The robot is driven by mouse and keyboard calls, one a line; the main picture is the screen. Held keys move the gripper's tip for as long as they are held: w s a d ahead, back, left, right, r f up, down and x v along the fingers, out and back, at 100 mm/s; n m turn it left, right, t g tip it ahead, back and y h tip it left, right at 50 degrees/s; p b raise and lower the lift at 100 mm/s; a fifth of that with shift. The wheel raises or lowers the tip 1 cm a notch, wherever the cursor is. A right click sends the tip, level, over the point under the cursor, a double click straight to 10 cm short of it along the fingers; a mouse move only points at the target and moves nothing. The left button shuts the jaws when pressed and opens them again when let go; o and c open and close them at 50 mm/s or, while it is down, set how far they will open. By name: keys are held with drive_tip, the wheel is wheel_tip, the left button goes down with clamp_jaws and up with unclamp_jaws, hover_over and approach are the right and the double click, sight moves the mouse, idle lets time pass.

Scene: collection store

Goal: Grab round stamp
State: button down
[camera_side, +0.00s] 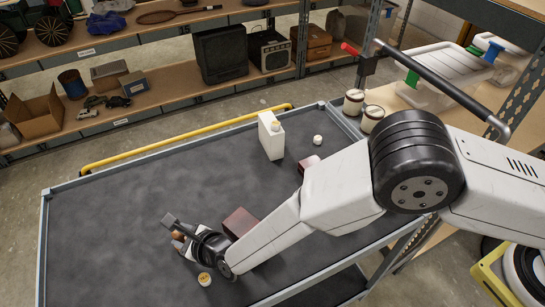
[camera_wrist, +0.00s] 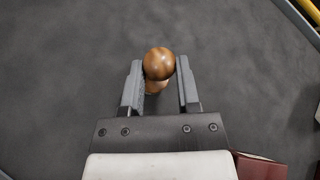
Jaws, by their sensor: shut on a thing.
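The round stamp (camera_wrist: 159,64) has a glossy brown wooden ball on top and a paler, narrower part below, seen from above in the wrist view. My gripper (camera_wrist: 160,88) has a finger on each side of it and is shut on it. In the side view, my gripper (camera_side: 178,238) is low over the dark cart top (camera_side: 110,220), near its front. There the stamp (camera_side: 178,236) shows only as a small brown spot between the fingers, and its lower part is mostly hidden. I cannot tell whether it touches the cart top.
A dark red box (camera_side: 240,222) stands beside my wrist. A small round yellowish item (camera_side: 204,279) lies in front. A white bottle (camera_side: 271,137), a small white jar (camera_side: 318,140) and a reddish item (camera_side: 308,164) stand farther back. The cart's left side is clear.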

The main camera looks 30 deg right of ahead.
drive_tip(key=shift+r, duration=0.1)
drive_tip(key=shift+r, duration=1)
drive_tip(key=s+d+r, duration=0.9)
drive_tip(key=s+r, duration=0.1)
drive_tip(key=shift+d+r, duration=0.3)
drive_tip(key=shift+r, duration=0.1)
